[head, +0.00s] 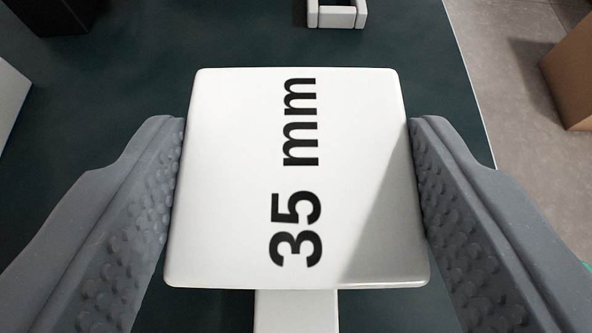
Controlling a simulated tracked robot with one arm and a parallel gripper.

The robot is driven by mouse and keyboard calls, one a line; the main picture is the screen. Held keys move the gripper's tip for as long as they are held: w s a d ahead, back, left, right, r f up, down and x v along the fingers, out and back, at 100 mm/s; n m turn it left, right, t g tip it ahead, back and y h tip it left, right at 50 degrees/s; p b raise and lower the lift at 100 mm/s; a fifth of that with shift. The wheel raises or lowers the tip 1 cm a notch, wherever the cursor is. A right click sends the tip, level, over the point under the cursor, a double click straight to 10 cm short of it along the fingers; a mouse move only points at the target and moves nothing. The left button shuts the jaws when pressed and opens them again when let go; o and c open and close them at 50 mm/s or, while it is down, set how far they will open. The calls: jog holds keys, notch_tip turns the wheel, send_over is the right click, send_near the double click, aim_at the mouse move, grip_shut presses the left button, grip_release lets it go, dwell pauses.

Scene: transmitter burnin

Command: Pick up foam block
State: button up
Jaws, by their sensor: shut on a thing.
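A white block (240,180) with rounded edges, marked "35 mm" in black, fills the middle of the head view. My gripper (297,165) is shut on this block, with one grey studded finger against its left side and the other against its right side. The block hides most of what lies directly below it. A white strip shows under its near edge. I cannot tell from the picture whether the block is foam, or whether it touches the surface below.
A dark green surface (250,45) lies below, mostly clear around the block. A small white bracket-like part (336,18) is at the top. A black object (55,15) is at top left, a white object (10,95) at left. A brown box (572,75) stands beyond the right edge.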

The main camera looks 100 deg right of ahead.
jog(key=shift+r, duration=0.5)
jog(key=s+a+p, duration=0.1)
jog(key=s+a, duration=0.1)
jog(key=s, duration=0.5)
jog(key=s+a+r+p, duration=0.1)
jog(key=s+a, duration=0.2)
jog(key=s, duration=0.5)
jog(key=shift+a, duration=0.35)
jog(key=shift+r, duration=0.1)
